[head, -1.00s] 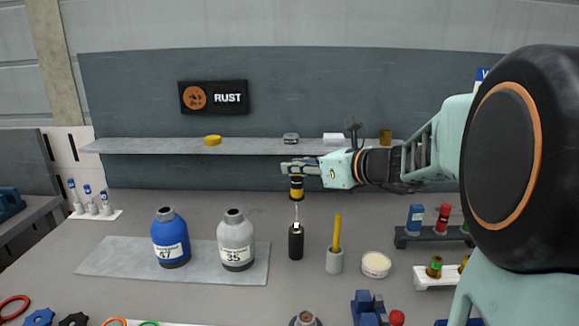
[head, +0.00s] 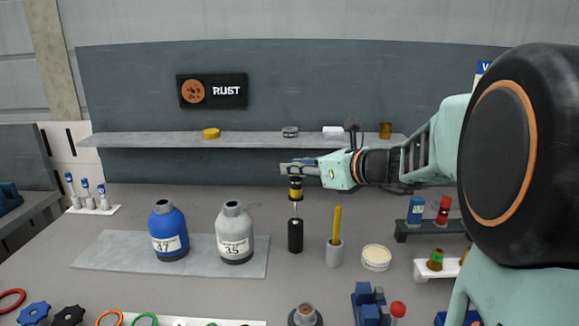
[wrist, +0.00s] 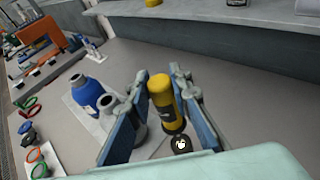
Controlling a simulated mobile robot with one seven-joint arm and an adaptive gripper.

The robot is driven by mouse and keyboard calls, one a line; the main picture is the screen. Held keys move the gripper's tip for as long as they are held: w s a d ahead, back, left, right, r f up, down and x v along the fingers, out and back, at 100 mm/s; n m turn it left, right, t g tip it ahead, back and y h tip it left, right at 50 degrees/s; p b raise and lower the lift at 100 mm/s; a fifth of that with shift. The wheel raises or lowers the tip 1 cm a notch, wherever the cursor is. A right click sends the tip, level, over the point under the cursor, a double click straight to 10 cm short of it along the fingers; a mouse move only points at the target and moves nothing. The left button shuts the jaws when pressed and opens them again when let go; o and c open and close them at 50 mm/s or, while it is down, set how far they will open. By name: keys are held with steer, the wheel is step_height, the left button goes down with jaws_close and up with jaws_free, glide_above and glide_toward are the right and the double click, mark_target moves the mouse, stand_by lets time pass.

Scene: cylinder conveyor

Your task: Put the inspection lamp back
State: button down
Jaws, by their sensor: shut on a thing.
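The inspection lamp (head: 296,189), yellow with black bands, hangs upright below my gripper (head: 297,168). My gripper is shut on it, and the wrist view shows the lamp (wrist: 163,98) between the two blue-padded fingers. A dark upright cylinder (head: 295,236) stands on the bench directly beneath the lamp. A pale, thin piece shows between the lamp's lower end and the cylinder; I cannot tell which of them it belongs to. In the wrist view a black round top with a white mark (wrist: 181,144) shows near the lamp's lower end.
A blue bottle (head: 168,233) and a grey bottle (head: 235,235) stand on a mat to the left. A grey cup with a yellow stick (head: 335,252) and a round white tub (head: 376,257) stand close to the right. A shelf (head: 250,142) runs behind the gripper.

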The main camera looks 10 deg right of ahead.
mark_target(300, 193)
steer(key=shift+f+b, duration=2.75)
steer(key=shift+f, duration=0.65)
steer(key=c, duration=1.7)
jaws_free()
steer(key=shift+r+p, duration=2.75)
steer(key=shift+r, duration=0.4)
steer(key=shift+f, duration=0.1)
